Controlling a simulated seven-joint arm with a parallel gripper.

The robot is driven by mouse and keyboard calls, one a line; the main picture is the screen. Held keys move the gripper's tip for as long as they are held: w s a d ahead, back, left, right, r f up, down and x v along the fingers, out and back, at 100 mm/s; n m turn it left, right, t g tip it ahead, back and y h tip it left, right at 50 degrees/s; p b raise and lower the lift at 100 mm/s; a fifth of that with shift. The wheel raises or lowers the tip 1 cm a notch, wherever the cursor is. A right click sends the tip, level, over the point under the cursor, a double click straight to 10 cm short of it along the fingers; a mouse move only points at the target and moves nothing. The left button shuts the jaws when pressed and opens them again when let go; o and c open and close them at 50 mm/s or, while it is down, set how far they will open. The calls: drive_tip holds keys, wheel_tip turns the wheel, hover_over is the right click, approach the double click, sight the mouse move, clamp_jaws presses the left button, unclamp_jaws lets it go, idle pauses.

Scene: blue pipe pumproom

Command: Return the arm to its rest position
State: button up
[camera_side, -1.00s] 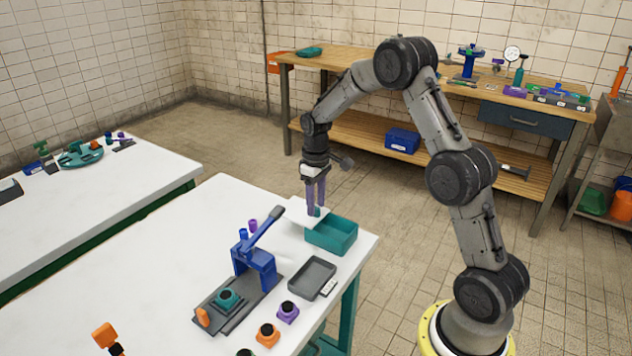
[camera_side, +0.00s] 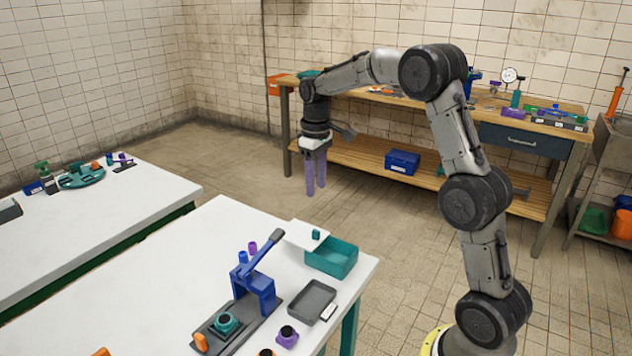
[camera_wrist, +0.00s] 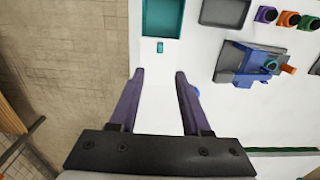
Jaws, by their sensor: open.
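My gripper (camera_side: 316,190) hangs in the air above the far end of the white table (camera_side: 180,265), pointing down. Its two purple fingers are apart with nothing between them. In the wrist view my gripper (camera_wrist: 158,72) is also open and empty. Below it lies a white lid with a small teal knob (camera_side: 316,235), beside an open teal box (camera_side: 332,259). The knob also shows in the wrist view (camera_wrist: 160,47), ahead of the fingertips. My arm is raised and bent at the elbow.
A blue lever press (camera_side: 254,285) stands on the table, with a grey tray (camera_side: 313,302) and a purple ring part (camera_side: 286,337) near it. Two small cylinders stand behind the press. A wooden workbench (camera_side: 420,177) is behind my arm. The air around my gripper is clear.

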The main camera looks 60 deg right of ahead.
drive_tip(key=s+a+r+n+t, duration=0.2)
drive_tip(key=s+a+r+t, duration=0.1)
drive_tip(key=s+a+r, duration=0.75)
drive_tip(key=s+a+r+t, duration=0.2)
drive_tip(key=s+a, duration=0.3)
drive_tip(key=s, duration=0.6)
drive_tip(key=s+a+f+m, duration=0.1)
drive_tip(key=s+f+m, duration=0.1)
drive_tip(key=s+f, duration=0.3)
wheel_tip(320, 180, down, 2)
drive_tip(key=shift+s+f+t, duration=0.1)
drive_tip(key=shift+s+t, duration=0.15)
drive_tip(key=shift+t, duration=0.05)
